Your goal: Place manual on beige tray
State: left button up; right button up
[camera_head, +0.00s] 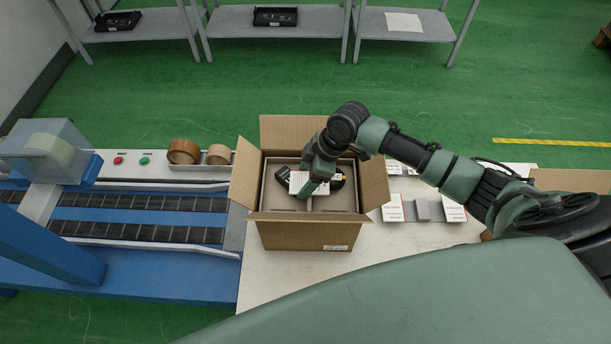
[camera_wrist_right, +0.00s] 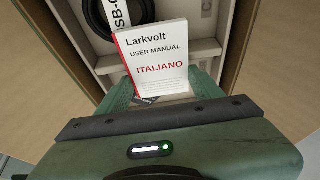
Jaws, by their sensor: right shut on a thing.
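My right gripper (camera_head: 308,190) is shut on a white and red manual (camera_head: 296,181), inside the opening of a cardboard box. In the right wrist view the manual (camera_wrist_right: 153,62) reads "Larkvolt USER MANUAL ITALIANO" and stands out beyond the fingers (camera_wrist_right: 160,92). The beige tray (camera_head: 338,203) lies inside the box, with divided compartments; its pale walls also show in the right wrist view (camera_wrist_right: 203,48). The manual is over the tray; I cannot tell whether it touches it. My left gripper is not in view.
The open cardboard box (camera_head: 305,236) stands on a white table (camera_head: 262,283), flaps spread. A black cable coil (camera_wrist_right: 97,16) lies in the tray. More manuals (camera_head: 393,209) lie right of the box. A blue conveyor (camera_head: 130,226) with tape rolls (camera_head: 183,151) is on the left.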

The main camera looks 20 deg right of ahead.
jog(key=shift+f, duration=0.15)
jog(key=o, duration=1.3)
jog(key=shift+o, duration=0.2)
jog(key=shift+r, duration=0.25)
jog(key=b+v, duration=0.1)
jog(key=v, duration=1.1)
